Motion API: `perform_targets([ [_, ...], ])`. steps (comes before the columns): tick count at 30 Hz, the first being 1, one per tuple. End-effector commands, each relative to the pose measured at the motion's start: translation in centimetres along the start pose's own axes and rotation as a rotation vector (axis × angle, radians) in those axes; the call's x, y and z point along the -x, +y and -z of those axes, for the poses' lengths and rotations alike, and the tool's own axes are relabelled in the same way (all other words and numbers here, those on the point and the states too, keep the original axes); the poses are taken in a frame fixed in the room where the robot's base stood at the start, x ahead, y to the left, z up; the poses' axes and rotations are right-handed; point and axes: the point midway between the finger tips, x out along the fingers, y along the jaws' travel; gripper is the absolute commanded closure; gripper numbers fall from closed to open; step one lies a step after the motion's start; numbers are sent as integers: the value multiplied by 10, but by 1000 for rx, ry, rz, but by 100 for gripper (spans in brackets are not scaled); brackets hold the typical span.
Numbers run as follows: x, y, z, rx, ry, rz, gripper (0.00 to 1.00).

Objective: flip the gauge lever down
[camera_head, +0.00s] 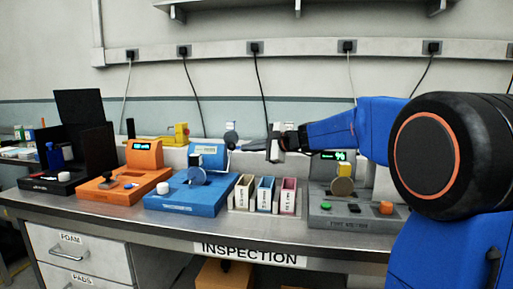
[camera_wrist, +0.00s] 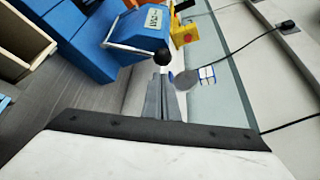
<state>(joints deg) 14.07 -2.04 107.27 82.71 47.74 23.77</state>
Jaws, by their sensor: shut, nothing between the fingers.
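The blue gauge (camera_head: 206,155) stands on a blue base (camera_head: 187,199) left of the middle of the bench, with a small lit display and a round metal disc on a post in front. In the wrist view, its blue housing (camera_wrist: 130,32) carries a silver lever (camera_wrist: 130,47) ending in a black ball knob (camera_wrist: 162,57). The lever sticks out from the housing's side. My gripper (camera_wrist: 161,76) is shut and empty, its fingertips close to the knob; I cannot tell if they touch. In the head view my gripper (camera_head: 246,146) is right of the gauge, above the bench.
An orange gauge (camera_head: 144,154) stands to the left. Several narrow labelled bins (camera_head: 266,194) sit right of the blue base, and a grey tester (camera_head: 352,215) stands further right. Cables hang on the wall behind. A yellow device (camera_head: 180,134) stands at the back.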

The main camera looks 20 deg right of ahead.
Motion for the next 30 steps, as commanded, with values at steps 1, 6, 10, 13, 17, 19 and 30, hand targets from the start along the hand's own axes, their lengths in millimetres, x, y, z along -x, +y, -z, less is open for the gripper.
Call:
perform_targets([
  [1,-9,1,-1,0,-3,-3,100],
  [6,-29,0,-1,0,-2,-1,100],
  [10,-37,0,0,1,0,0,100],
  [13,-39,0,0,1,0,0,100],
  [17,-39,0,0,1,0,0,100],
  [19,-39,0,0,1,0,0,100],
  [30,-37,-1,-4,33,-1,19,100],
])
